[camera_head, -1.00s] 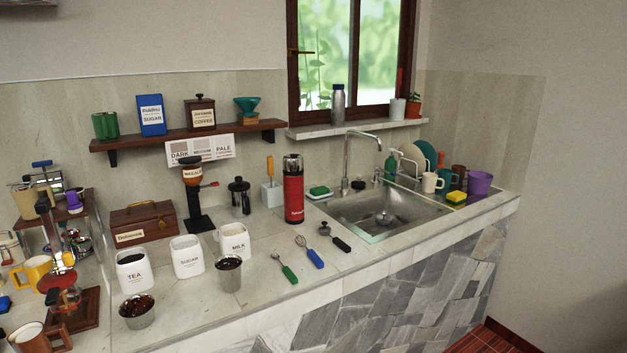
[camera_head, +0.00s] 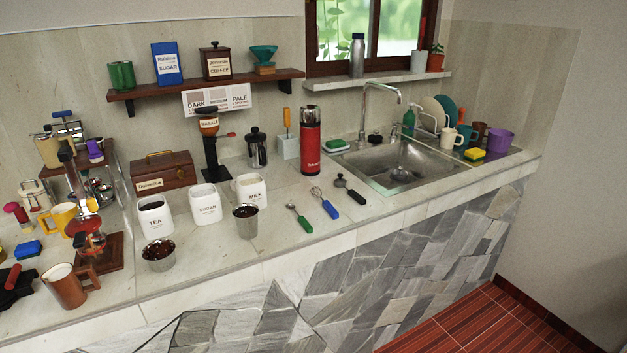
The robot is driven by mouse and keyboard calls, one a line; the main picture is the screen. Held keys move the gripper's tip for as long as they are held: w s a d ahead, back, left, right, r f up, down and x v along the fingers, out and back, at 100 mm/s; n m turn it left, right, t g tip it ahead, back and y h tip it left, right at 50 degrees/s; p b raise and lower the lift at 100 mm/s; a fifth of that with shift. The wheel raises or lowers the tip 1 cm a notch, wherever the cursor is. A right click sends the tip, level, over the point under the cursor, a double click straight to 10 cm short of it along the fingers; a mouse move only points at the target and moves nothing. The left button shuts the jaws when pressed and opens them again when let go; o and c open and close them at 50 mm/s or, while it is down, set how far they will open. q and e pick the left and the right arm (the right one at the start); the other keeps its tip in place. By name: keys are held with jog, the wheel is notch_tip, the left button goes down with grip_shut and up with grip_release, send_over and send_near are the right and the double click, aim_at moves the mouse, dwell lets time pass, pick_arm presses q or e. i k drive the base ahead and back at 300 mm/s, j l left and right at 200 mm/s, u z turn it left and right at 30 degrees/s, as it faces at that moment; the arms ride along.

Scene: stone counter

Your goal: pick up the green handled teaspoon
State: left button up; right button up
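The green handled teaspoon (camera_head: 304,224) lies on the stone counter (camera_head: 280,238) near its front edge. Its metal bowl points toward the back left and its green handle toward the front. A small whisk with a blue handle (camera_head: 329,208) lies just to its right. A black handled tool (camera_head: 354,195) lies right of the whisk. Neither of my grippers shows in the head view.
A metal cup of dark grounds (camera_head: 246,222) stands left of the teaspoon, with white tea, sugar and milk canisters (camera_head: 206,205) behind. A red flask (camera_head: 309,142) stands behind the utensils. The sink (camera_head: 375,181) is to the right. The counter before the teaspoon is clear.

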aim_at(304, 223)
jog(key=i+l+u, duration=0.15)
jog(key=i+u, duration=0.2)
jog(key=i, duration=0.25)
jog(key=i+l+u, duration=0.35)
jog(key=i, duration=0.2)
jog(key=i+l+u, duration=0.35)
jog(key=i, duration=0.2)
